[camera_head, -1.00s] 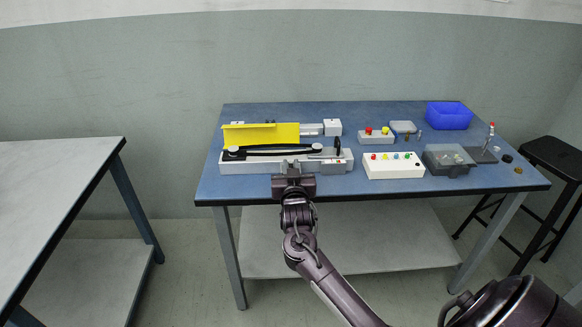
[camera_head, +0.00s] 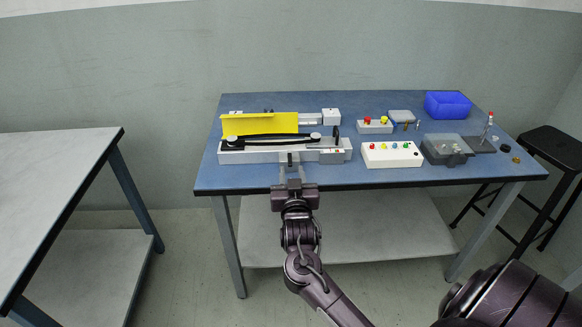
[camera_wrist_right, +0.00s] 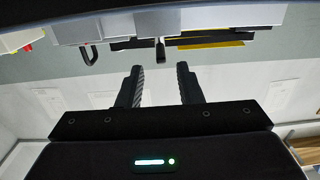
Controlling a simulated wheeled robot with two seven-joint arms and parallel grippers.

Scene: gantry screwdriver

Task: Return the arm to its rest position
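My right gripper (camera_head: 291,180) is at the front edge of the blue table, just in front of the grey fixture with the yellow plate. In the right wrist view its two black fingers (camera_wrist_right: 160,90) stand apart with nothing between them, so it is open and empty. The fixture (camera_head: 260,157) carries a black arm-like bar (camera_head: 270,139) and the yellow plate (camera_head: 258,124) behind it. My left gripper is in neither view.
The blue table (camera_head: 340,179) also holds a white button box (camera_head: 392,160), a small button box (camera_head: 375,127), a dark grey box (camera_head: 446,150) and a blue bin (camera_head: 447,105). A grey table (camera_head: 50,170) stands left, a black stool (camera_head: 556,148) right.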

